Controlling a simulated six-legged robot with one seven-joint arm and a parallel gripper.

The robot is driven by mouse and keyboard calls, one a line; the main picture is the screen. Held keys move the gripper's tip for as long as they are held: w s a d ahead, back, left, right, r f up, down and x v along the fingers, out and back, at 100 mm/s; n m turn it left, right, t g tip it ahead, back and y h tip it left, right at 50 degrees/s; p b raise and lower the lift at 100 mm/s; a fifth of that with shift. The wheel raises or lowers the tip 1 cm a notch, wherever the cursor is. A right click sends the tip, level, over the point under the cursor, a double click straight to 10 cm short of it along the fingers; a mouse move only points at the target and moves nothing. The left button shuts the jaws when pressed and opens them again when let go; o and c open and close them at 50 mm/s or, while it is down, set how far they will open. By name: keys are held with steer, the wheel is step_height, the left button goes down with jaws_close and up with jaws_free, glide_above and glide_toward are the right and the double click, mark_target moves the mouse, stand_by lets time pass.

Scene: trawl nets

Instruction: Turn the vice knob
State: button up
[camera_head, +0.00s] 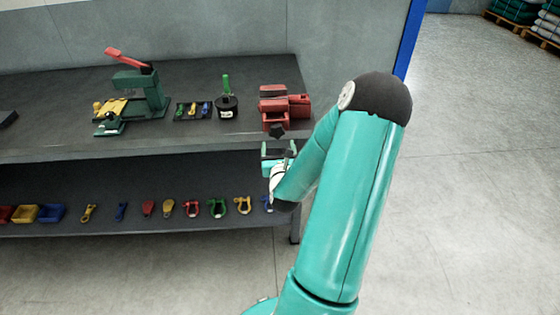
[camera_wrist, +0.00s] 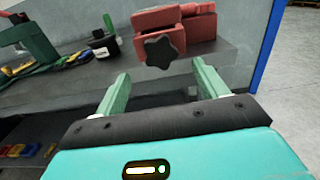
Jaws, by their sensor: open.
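The red vice (camera_head: 287,105) sits at the right end of the bench top. Its dark star-shaped knob (camera_head: 277,131) faces the front edge. In the wrist view the vice (camera_wrist: 176,24) is at the top centre and the black knob (camera_wrist: 161,52) shows whole, just beyond my fingertips. My gripper (camera_head: 278,149) is in front of the bench edge, just below the knob in the head view. In the wrist view my gripper (camera_wrist: 160,76) is open and empty, with one green finger on each side of the knob's line. The fingers appear apart from the knob.
A green press with a red lever (camera_head: 135,88), a small tool tray (camera_head: 193,111) and a black pot with a green handle (camera_head: 227,103) stand left of the vice. The lower shelf (camera_head: 150,222) holds several shackles and bins. Open floor (camera_head: 470,160) lies to the right.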

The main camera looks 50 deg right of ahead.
steer(key=v, duration=0.7)
steer(key=shift+w, duration=0.15)
steer(key=w+a+r+n+y, duration=0.35)
steer(key=a+n, duration=0.25)
steer(key=n, duration=0.2)
steer(key=w+a+r+n+g+y, duration=0.1)
steer(key=w+a+r+n+y, duration=0.1)
steer(key=w+a+n, duration=0.35)
steer(key=w+a+r+n+y, duration=0.25)
steer(key=a+n, duration=0.35)
steer(key=n, duration=0.5)
steer(key=s+a+r+n+g+y, duration=0.2)
steer(key=s+a+r+n, duration=0.3)
steer(key=s+a+n, duration=0.3)
steer(key=s+a+r+n+g+y, duration=0.3)
steer(key=s+a+r+n, duration=0.3)
steer(key=s+a+n, duration=0.3)
steer(key=a+n, duration=0.3)
steer(key=n, duration=0.1)
steer(key=shift+a+y, duration=0.3)
steer(key=shift+a, duration=0.05)
